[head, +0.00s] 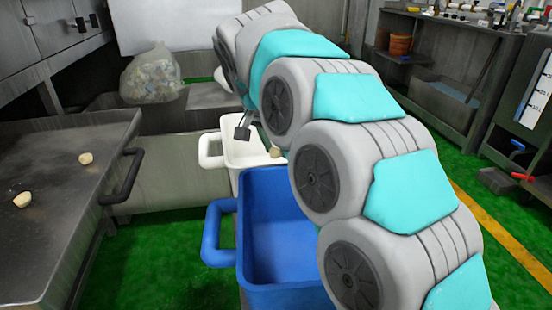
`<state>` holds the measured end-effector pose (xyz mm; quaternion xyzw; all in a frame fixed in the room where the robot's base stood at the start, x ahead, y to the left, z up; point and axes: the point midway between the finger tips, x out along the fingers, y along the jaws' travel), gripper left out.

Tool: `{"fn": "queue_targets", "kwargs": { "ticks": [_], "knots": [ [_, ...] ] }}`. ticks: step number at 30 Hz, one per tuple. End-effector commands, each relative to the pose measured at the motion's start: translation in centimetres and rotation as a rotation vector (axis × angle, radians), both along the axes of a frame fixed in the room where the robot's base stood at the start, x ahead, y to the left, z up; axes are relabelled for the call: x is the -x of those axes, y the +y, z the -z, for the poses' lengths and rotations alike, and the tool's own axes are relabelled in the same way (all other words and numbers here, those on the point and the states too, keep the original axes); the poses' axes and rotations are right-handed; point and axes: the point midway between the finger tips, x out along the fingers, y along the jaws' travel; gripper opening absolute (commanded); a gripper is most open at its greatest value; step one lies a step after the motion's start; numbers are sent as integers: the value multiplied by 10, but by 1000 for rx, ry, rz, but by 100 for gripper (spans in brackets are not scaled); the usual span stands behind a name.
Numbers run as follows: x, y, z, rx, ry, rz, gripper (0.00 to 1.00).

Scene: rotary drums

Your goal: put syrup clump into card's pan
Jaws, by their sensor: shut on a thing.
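Two small beige clumps lie on the metal table at the left, one nearer the back (86,158) and one nearer the left edge (22,200). Another beige clump (276,152) shows at the white pan, close to my arm; I cannot tell if it is held or lying there. My gripper (243,130) is over the white pan (210,147), shut, and mostly hidden behind my arm. A blue pan (245,262) with a blue handle stands in front of the white one and looks empty where visible. No card is clearly readable, so I cannot tell which pan is the card's.
The metal table (60,240) has a dark handle (122,180) on its right side. A filled clear bag (152,75) sits at the back. Grey workbenches stand at the back right. Green floor (150,265) is open between table and blue pan.

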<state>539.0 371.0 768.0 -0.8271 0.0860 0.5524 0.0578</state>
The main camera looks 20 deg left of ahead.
Motion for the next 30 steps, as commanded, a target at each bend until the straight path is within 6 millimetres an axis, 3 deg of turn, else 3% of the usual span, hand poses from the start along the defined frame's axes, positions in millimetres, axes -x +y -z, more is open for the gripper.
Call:
{"fn": "queue_targets", "kwargs": {
  "ticks": [10, 22, 23, 30],
  "knots": [
    [1, 0, 33, 3, 2, -3, 0],
    [0, 0, 39, 1, 0, -1, 0],
    [0, 0, 38, 1, 0, -1, 46],
    [0, 0, 37, 0, 0, -1, 73]
  ]
}}
